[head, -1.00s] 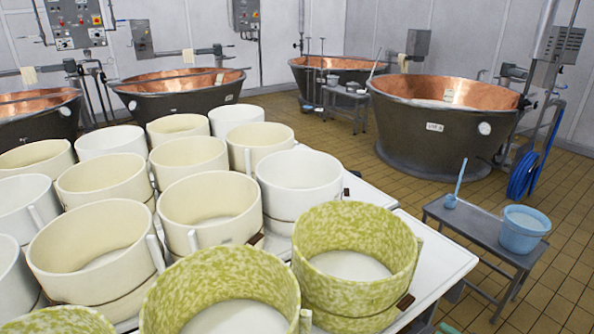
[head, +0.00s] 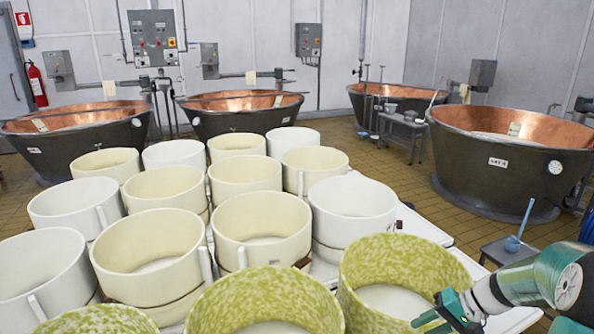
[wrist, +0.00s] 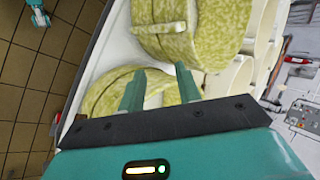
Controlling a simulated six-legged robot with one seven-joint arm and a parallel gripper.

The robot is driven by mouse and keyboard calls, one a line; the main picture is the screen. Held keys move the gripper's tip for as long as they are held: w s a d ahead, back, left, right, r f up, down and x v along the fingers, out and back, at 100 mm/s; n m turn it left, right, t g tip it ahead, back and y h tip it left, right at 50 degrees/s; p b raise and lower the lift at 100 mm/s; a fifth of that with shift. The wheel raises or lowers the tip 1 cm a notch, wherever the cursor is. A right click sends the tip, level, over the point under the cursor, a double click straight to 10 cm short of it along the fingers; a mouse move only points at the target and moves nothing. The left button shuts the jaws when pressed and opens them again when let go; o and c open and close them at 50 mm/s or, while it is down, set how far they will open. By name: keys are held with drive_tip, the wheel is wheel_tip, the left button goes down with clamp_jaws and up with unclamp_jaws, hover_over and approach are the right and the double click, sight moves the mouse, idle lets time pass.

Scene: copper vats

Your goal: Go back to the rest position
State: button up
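My gripper (head: 432,318) shows at the lower right of the head view, with my teal arm behind it. It is beside the nearest right green-mottled mould (head: 405,262). In the wrist view the two teal fingers of my gripper (wrist: 160,70) stand apart with nothing held between them. Behind them are green-mottled round moulds (wrist: 195,30) on a white table. The fingers overlap a mould in the picture; I cannot tell whether they touch it.
Several cream and white moulds (head: 262,230) crowd the white table (head: 425,228). Copper vats (head: 505,165) stand beyond on a tiled floor (head: 400,178). A low grey bench (head: 495,252) with a blue long-handled tool (head: 520,225) is at the right, partly behind my arm.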

drive_tip(key=s+a+r+n+t+h, duration=0.3)
drive_tip(key=s+a+r+h, duration=0.4)
drive_tip(key=s+a+r, duration=0.9)
drive_tip(key=shift+s+a+r+n+h, duration=0.4)
drive_tip(key=shift+s+a+n, duration=0.25)
drive_tip(key=shift+a, duration=0.2)
